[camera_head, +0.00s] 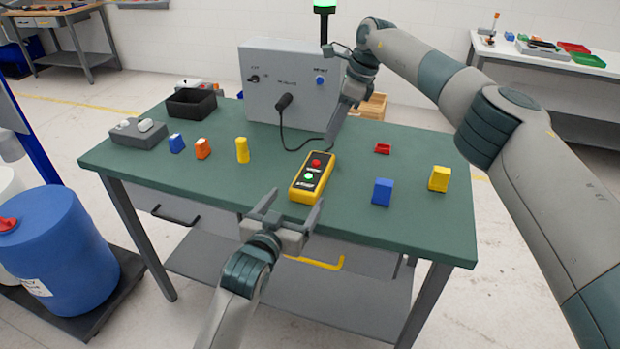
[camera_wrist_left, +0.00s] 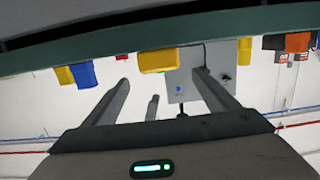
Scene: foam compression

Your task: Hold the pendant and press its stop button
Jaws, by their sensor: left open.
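The yellow pendant (camera_head: 312,177) lies on the green table, with a red button (camera_head: 316,162) at its far end and a lit green button (camera_head: 309,177) nearer. A black cable runs from the control box towards it. In the left wrist view, which is upside down, the pendant's yellow end (camera_wrist_left: 157,61) shows between the finger lines. My left gripper (camera_head: 290,206) is open and empty, just in front of the pendant's near end, not around it. My right gripper (camera_head: 333,134) points down just beyond the pendant's far end; its jaw gap is not clear.
The grey control box (camera_head: 290,85) stands at the table's back. Blue (camera_head: 382,191), yellow (camera_head: 439,178) and red (camera_head: 382,148) pieces lie right of the pendant. Several small blocks, a black bin (camera_head: 191,103) and a grey block (camera_head: 137,133) are at left.

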